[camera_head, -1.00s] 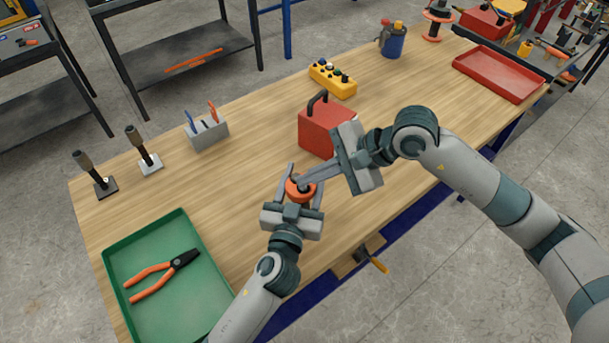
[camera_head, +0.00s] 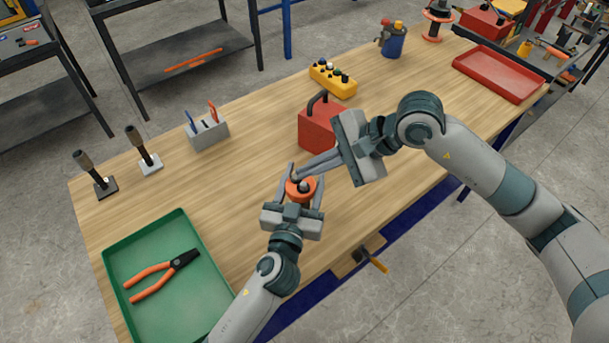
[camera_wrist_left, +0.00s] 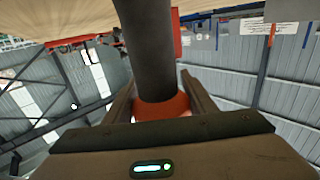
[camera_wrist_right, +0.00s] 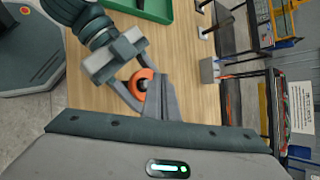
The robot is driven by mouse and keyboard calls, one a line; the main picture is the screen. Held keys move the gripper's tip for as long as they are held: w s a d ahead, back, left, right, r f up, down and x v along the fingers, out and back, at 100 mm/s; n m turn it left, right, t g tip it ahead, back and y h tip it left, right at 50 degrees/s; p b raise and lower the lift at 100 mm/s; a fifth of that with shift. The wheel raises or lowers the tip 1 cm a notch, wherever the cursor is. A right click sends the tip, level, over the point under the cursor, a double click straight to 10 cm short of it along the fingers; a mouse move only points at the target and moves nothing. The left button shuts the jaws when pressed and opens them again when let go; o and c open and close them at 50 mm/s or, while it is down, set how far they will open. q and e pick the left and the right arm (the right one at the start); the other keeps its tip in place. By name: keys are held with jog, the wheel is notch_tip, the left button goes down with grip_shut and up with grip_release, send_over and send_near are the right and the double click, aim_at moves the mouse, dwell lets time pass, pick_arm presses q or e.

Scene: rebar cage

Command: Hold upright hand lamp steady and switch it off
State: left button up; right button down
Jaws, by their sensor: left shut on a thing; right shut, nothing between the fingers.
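The hand lamp (camera_head: 300,187) shows as an orange round body between the fingers of my left gripper (camera_head: 304,185), near the front edge of the bench. In the left wrist view its orange part (camera_wrist_left: 162,107) sits between the two fingers, with a dark cylinder in front. My left gripper is shut on it. My right gripper (camera_head: 302,174) is shut and empty, its fingertips at the top of the lamp. The right wrist view shows the lamp's orange ring (camera_wrist_right: 139,84) beside the fingertips; I cannot tell whether they touch. The switch is too small to make out.
A red box with a dark handle (camera_head: 318,135) stands just behind the grippers. A green tray (camera_head: 119,250) with pliers (camera_head: 157,276) lies at the left. A grey holder (camera_head: 208,134), a yellow button box (camera_head: 333,81) and a red tray (camera_head: 497,76) stand farther back.

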jog(key=shift+r, duration=2.1)
pick_arm(q)
jog(key=o, duration=1.3)
jog(key=shift+o, duration=0.2)
jog(key=shift+s, duration=0.1)
jog(key=v, duration=1.1)
jog(key=shift+s, duration=0.4)
